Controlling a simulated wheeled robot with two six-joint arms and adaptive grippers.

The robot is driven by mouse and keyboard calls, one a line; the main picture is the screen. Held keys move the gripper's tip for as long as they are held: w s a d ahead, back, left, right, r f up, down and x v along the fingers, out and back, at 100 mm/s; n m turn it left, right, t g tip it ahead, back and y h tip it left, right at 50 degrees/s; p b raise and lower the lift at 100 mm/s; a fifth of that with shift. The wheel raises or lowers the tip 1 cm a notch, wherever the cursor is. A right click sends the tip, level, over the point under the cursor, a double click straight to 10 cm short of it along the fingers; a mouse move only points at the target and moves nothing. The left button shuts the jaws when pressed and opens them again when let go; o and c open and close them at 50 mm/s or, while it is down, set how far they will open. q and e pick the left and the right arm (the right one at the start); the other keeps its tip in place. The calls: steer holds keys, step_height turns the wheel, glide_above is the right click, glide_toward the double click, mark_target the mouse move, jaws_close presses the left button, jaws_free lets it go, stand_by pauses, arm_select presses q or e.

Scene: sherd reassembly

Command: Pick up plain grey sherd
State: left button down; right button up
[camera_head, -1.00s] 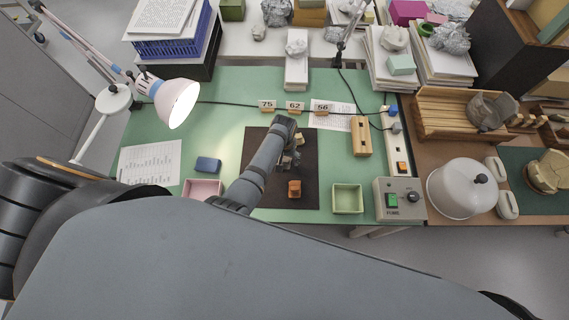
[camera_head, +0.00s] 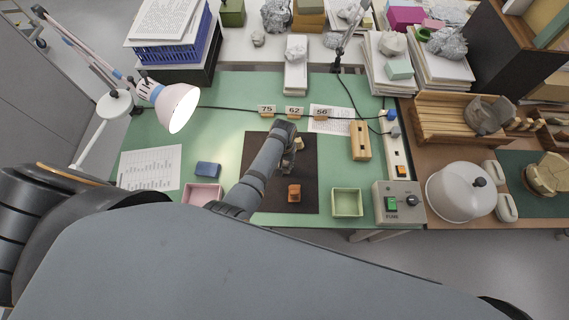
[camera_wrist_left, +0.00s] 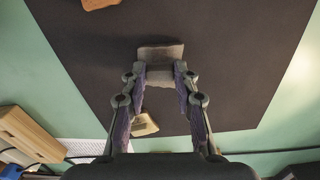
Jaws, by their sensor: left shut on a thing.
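The plain grey sherd (camera_wrist_left: 161,53) is a flat greyish-brown piece at the top middle of the left wrist view. My left gripper (camera_wrist_left: 160,72) is shut on it, with one fingertip at each side of its near part. The dark mat (camera_wrist_left: 235,60) lies behind it; I cannot tell whether the sherd touches the mat. In the head view my left arm reaches over the dark mat (camera_head: 307,172) and mostly hides the gripper and the held sherd. My right gripper is not in view.
A tan sherd (camera_wrist_left: 145,125) lies near the left finger. An orange-brown sherd (camera_head: 294,193) lies at the mat's front. A pink tray (camera_head: 203,194), a green tray (camera_head: 347,202), a wooden block (camera_head: 360,141) and number cards (camera_head: 294,112) stand around the mat.

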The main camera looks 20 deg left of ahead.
mark_target(283, 166)
arm_select(q)
steer(key=r+p, duration=0.2)
steer(key=p, duration=0.1)
steer(key=r+p, duration=0.1)
steer(key=r, duration=0.1)
steer(key=shift+s+a+p, duration=0.15)
steer(key=shift+a+p, duration=0.15)
steer(key=s+a+r+p, duration=0.3)
steer(key=s+a+r, duration=0.3)
steer(key=a, duration=0.6)
step_height(283, 166, up, 3)
steer(key=shift+f, duration=0.15)
steer(key=shift+s, duration=0.2)
